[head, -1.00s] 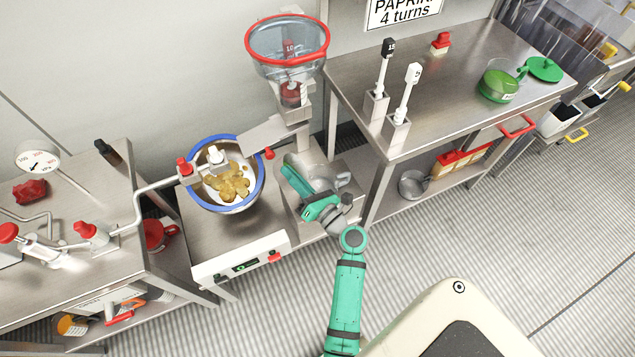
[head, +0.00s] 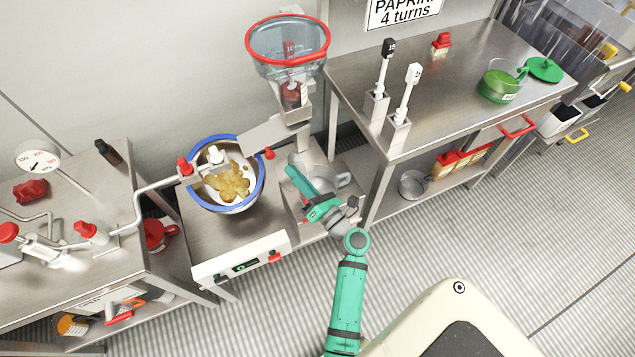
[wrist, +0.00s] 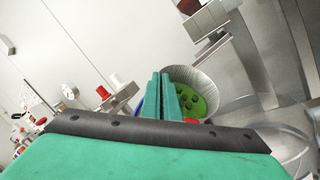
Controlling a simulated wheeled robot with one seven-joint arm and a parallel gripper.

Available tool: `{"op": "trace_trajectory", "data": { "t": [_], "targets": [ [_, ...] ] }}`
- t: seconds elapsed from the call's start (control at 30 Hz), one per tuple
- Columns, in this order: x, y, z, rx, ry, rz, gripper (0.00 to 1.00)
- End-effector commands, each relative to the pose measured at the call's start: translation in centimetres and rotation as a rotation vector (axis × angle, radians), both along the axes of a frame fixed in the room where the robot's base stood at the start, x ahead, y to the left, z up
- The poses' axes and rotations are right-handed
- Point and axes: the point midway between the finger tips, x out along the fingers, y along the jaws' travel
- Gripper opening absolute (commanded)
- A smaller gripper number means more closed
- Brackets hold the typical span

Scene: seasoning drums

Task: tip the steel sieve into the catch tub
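The steel sieve (wrist: 203,78) is a round grey bowl just beyond my fingertips in the wrist view. Its inside shows green with several dark lumps, and a small red part shows by its near side. My gripper (wrist: 165,80) has its two green fingers close together, shut on the sieve's handle side; the grip itself is mostly hidden. In the head view my gripper (head: 290,168) is over the low steel stand right of the scale, with part of the sieve (head: 301,158) at its tip. A grey tub with a loop handle (head: 342,181), seemingly the catch tub, is just right of my gripper.
A blue-rimmed bowl (head: 237,141) with yellow-brown pieces stands on the scale at left, below a metal spout. A red-rimmed clear hopper (head: 287,62) rises behind. A steel table (head: 450,95) stands close at right. Open floor (head: 500,240) lies in front.

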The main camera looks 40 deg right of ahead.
Motion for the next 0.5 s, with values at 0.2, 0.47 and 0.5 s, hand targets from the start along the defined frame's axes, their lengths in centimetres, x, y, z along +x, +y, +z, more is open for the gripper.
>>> {"op": "trace_trajectory", "data": {
  "t": [0.2, 0.47, 0.5],
  "targets": [
    [-0.11, -0.19, 0.12, 0.025, -0.017, 0.000, 0.00],
    [-0.25, -0.43, 0.30, 0.054, -0.035, 0.001, 0.00],
    [-0.28, -0.47, 0.33, 0.059, -0.039, 0.000, 0.00]
  ]
}}
